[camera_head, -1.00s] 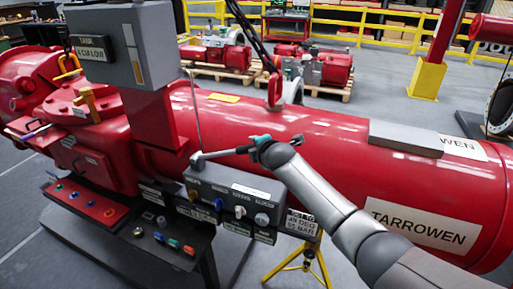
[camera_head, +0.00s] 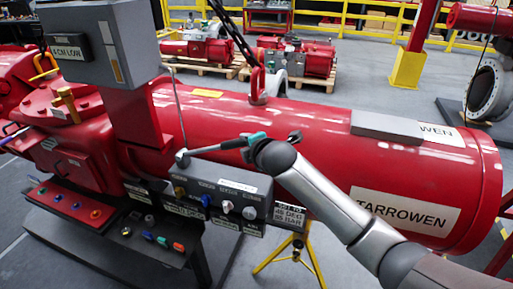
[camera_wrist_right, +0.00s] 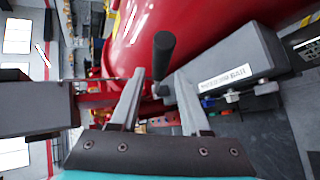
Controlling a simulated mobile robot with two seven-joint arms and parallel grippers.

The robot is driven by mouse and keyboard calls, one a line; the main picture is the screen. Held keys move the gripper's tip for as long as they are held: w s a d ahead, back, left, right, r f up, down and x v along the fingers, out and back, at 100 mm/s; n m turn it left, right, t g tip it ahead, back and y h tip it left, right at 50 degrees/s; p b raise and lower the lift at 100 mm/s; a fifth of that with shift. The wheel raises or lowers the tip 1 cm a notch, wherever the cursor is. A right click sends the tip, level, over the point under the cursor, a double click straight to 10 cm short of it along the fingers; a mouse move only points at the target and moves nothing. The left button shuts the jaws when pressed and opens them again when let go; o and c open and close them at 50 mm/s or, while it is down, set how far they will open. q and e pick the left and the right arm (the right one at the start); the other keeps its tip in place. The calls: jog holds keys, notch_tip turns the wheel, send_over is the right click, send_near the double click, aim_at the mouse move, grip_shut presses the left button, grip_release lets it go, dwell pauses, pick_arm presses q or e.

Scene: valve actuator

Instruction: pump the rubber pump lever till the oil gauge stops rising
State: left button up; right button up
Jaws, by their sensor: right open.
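The pump lever (camera_head: 205,150) is a thin grey rod rising rightward from a joint on the grey pump block, ending in a black rubber grip (camera_head: 233,144). My right gripper (camera_head: 247,140) is at the grip end; its fingers are largely hidden there by grip and wrist. In the right wrist view, the two fingers (camera_wrist_right: 160,78) are apart, and the black grip (camera_wrist_right: 163,55) lines up with the gap between them. I cannot tell whether they touch it. A narrow vertical window with a tan lower part, perhaps the oil gauge (camera_head: 114,60), is on the grey cabinet. My left gripper is not seen.
The pump block (camera_head: 225,190) has several knobs on its front. A large red cylinder (camera_head: 330,150) lies behind the lever, with a grey plate (camera_head: 400,130) on top.

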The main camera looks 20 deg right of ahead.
jog(key=v, duration=0.8)
